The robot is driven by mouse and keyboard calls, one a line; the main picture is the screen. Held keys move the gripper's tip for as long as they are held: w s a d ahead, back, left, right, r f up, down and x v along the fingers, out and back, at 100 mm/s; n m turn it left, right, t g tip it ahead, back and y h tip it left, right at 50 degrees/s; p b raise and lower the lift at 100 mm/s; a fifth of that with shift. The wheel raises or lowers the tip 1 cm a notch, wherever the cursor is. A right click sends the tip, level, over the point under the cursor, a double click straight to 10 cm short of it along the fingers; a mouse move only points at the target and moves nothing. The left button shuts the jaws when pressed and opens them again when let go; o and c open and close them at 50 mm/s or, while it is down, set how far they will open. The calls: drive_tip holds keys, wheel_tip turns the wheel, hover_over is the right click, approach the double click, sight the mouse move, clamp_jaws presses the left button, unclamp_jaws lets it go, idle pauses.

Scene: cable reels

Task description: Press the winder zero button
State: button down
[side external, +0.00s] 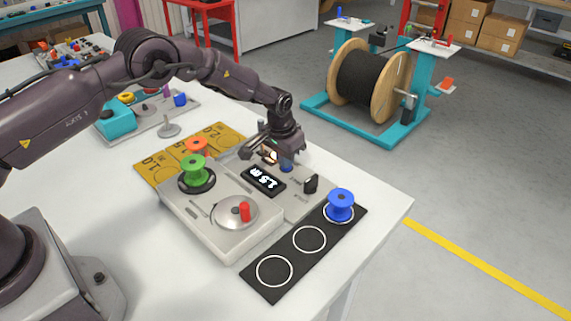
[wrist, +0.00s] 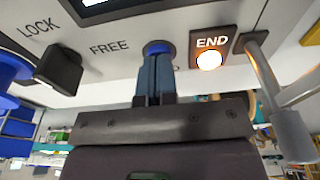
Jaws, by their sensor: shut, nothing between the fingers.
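The winder (side external: 227,229) is a pale grey box on the white table. Its zero button is the round blue cap (wrist: 158,47) in the wrist view, between the FREE label and the END lamp (wrist: 209,60); its own label is mostly covered. My gripper (wrist: 157,62) is shut and empty, with its blue-grey fingertips at the button's face. They look in contact, but I cannot tell how far the button is pushed in. In the side view my gripper (side external: 285,165) points down at the panel's far side. The display (side external: 263,180) appears to read 1.5 m.
The END lamp glows orange. A black LOCK/FREE knob (side external: 311,184) and a blue spool (side external: 340,205) on a black mat (side external: 291,290) are close by. A green spool (side external: 196,174) and a red-handled crank (side external: 235,213) are on the winder. A metal rod (wrist: 262,75) stands beside the lamp.

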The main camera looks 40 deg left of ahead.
drive_tip(key=shift+r, duration=3.45)
drive_tip(key=shift+s+f+g, duration=0.25)
drive_tip(key=shift+s+f, duration=0.2)
drive_tip(key=shift+s, duration=0.2)
drive_tip(key=shift+s+f+g, duration=0.25)
drive_tip(key=shift+s+f, duration=0.2)
drive_tip(key=shift+s, duration=0.15)
drive_tip(key=shift+s+a+r, duration=0.1)
drive_tip(key=shift+s+r, duration=0.15)
drive_tip(key=shift+s, duration=0.25)
drive_tip(key=shift+s+r, duration=0.25)
drive_tip(key=shift+s, duration=0.25)
drive_tip(key=s+r, duration=1.4)
drive_tip(key=r, duration=0.3)
drive_tip(key=s+r+t, duration=0.2)
drive_tip(key=s+r, duration=0.2)
drive_tip(key=s, duration=0.5)
drive_tip(key=s+r+t, duration=0.2)
drive_tip(key=s+r, duration=0.3)
drive_tip(key=s, duration=0.4)
drive_tip(key=shift+s+a, duration=0.3)
drive_tip(key=shift+r, duration=0.1)
